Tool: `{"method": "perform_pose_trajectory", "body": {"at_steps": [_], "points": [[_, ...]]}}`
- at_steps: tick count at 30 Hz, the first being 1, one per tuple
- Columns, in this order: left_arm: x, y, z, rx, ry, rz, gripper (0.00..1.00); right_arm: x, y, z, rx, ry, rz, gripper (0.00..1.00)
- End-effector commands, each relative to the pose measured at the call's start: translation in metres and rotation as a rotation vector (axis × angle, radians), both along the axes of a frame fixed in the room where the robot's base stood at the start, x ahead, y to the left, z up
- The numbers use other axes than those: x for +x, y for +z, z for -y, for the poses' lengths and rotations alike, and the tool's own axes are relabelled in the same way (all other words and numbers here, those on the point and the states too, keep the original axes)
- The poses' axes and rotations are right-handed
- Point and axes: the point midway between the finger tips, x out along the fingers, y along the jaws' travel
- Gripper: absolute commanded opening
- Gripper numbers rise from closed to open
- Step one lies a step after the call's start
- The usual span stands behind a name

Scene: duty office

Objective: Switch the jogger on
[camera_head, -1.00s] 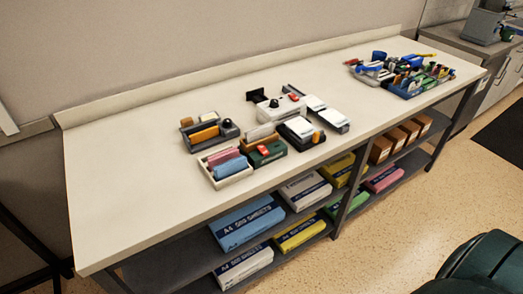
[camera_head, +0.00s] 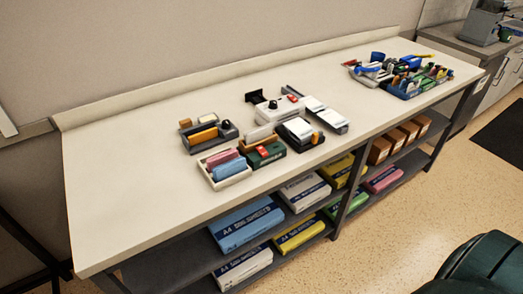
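A small white machine (camera_head: 268,113) stands in the middle of the long white table, with a black knob on it and a black upright plate behind it. A red part (camera_head: 293,98) shows at its back right. I take it to be the jogger, but it is too small to be sure or to read any switch state. White stacks, perhaps paper (camera_head: 314,104), stand close to its right. Neither of my grippers is in view.
Cluttered trays (camera_head: 404,92) stand at the right.

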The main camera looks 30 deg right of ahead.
Motion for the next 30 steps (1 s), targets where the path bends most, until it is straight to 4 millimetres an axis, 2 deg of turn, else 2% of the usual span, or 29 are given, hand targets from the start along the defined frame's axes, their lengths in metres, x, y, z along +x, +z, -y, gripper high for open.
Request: {"method": "perform_pose_trajectory", "body": {"at_steps": [1,2,30], "points": [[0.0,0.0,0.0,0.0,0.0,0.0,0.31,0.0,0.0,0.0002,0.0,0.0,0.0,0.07],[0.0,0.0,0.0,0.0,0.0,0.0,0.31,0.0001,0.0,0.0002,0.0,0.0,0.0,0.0],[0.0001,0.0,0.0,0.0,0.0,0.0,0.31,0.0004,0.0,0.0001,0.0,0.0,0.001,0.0]]}}
